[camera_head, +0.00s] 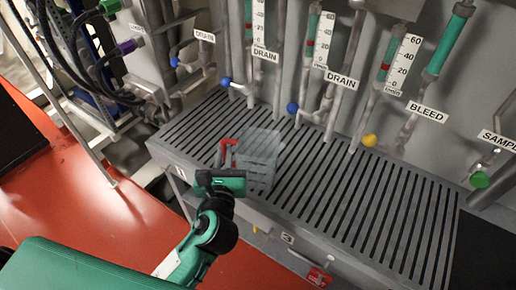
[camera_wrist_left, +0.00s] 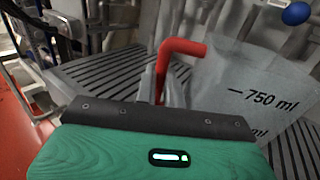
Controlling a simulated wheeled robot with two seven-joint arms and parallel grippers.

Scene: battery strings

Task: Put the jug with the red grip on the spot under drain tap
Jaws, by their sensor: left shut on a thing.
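The clear grey jug (camera_head: 260,150) with the red grip (camera_head: 226,150) is over the slatted grate (camera_head: 330,190), near its left part. I cannot tell whether its base touches the slats. My left gripper (camera_head: 222,170) is shut on the red grip, at the jug's left side. In the left wrist view the red grip (camera_wrist_left: 182,48) rises beyond the gripper, and the jug wall (camera_wrist_left: 235,75) shows a 750 ml mark. Drain taps with blue knobs (camera_head: 292,108) (camera_head: 225,81) stand behind the jug. The fingertips are mostly hidden. My right gripper is not in view.
A yellow knob (camera_head: 370,140) sits by the BLEED label (camera_head: 427,112), and a green knob (camera_head: 479,179) is by the SAMPLE label. Vertical pipes and gauges line the back wall. The grate is clear to the jug's right. Red floor lies at left.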

